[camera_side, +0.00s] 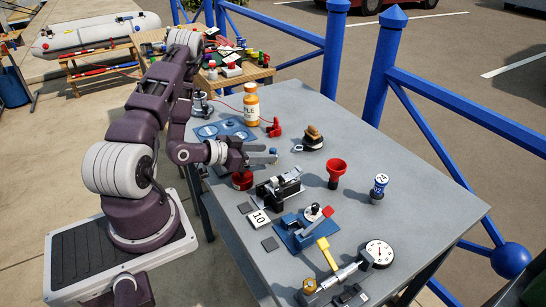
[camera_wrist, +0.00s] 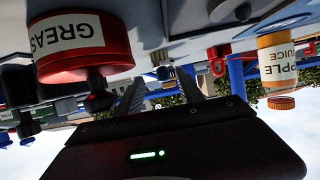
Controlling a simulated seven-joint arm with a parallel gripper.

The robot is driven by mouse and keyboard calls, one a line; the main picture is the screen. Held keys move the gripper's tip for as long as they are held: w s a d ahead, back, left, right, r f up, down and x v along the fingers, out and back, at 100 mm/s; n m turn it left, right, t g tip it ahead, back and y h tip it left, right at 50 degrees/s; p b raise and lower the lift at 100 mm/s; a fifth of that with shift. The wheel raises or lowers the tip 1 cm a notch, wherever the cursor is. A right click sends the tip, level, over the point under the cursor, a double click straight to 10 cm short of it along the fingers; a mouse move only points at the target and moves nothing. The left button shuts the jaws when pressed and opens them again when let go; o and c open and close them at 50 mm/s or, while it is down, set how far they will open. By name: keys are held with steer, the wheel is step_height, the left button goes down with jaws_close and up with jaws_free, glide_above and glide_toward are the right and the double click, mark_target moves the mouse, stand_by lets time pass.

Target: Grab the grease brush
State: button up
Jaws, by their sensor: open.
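A red tin labelled GREASE (camera_wrist: 80,45) fills the upper left of the wrist view, which is upside down. A short dark stem or knob (camera_wrist: 98,98) sticks out of its lid end; I cannot tell whether this is the grease brush. In the side view the red tin (camera_side: 242,181) stands on the grey table, partly hidden, just below and in front of my gripper (camera_side: 264,157). My gripper's fingers (camera_wrist: 160,90) are apart with nothing between them. They point across the table, beside the tin and not visibly touching it.
A juice bottle (camera_side: 251,105) and red clamp-like part (camera_side: 274,128) stand behind my gripper. A black vise-like device (camera_side: 279,187), a red funnel-shaped cup (camera_side: 336,173) and a dial gauge (camera_side: 379,253) stand to the right. The table's right edge is mostly clear.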

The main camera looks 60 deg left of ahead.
mark_target(273, 149)
steer(key=x, duration=0.4)
steer(key=shift+w+a, duration=0.2)
steer(key=shift+a, duration=0.05)
jaws_close()
steer(key=shift+r, duration=0.1)
